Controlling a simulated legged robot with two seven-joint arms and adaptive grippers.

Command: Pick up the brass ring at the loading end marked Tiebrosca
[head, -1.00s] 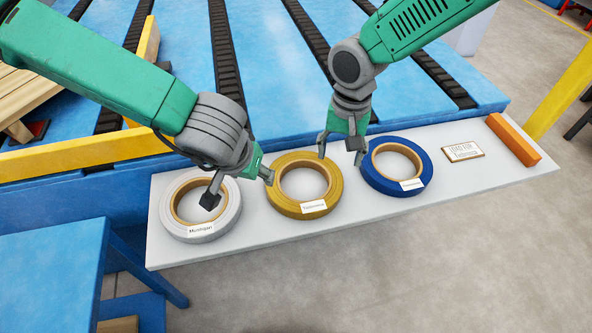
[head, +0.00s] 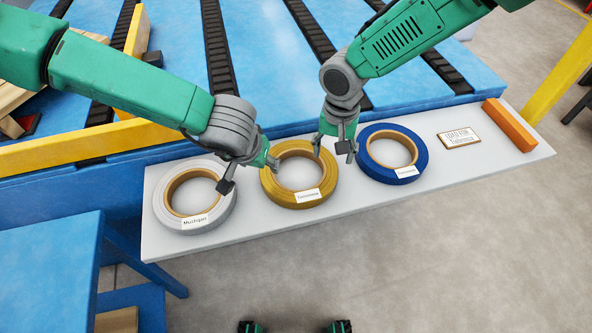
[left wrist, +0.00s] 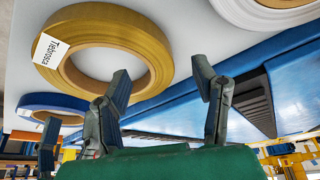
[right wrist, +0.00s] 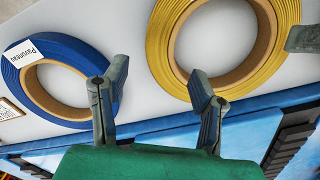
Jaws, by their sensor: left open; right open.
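The brass ring (head: 273,189) lies flat on a white board between the white and blue rings. Its label reads Tiebrosca in the left wrist view (left wrist: 152,38). My left gripper (head: 250,173) is open and empty; one finger is at the ring's left edge and the other is over the white ring's right side. Contact cannot be told. My right gripper (head: 334,150) is open and empty, above the gap between the brass and blue rings. The sign (head: 459,138) at the board's right end says LOAD FOR, with Tiebrosca small below.
A white ring (head: 160,212) lies at the left of the board (head: 270,225), a blue ring (head: 420,165) right of the brass one. An orange block (head: 510,125) sits at the far right end. The blue table with black strips (head: 275,95) is behind. Board is clear in front.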

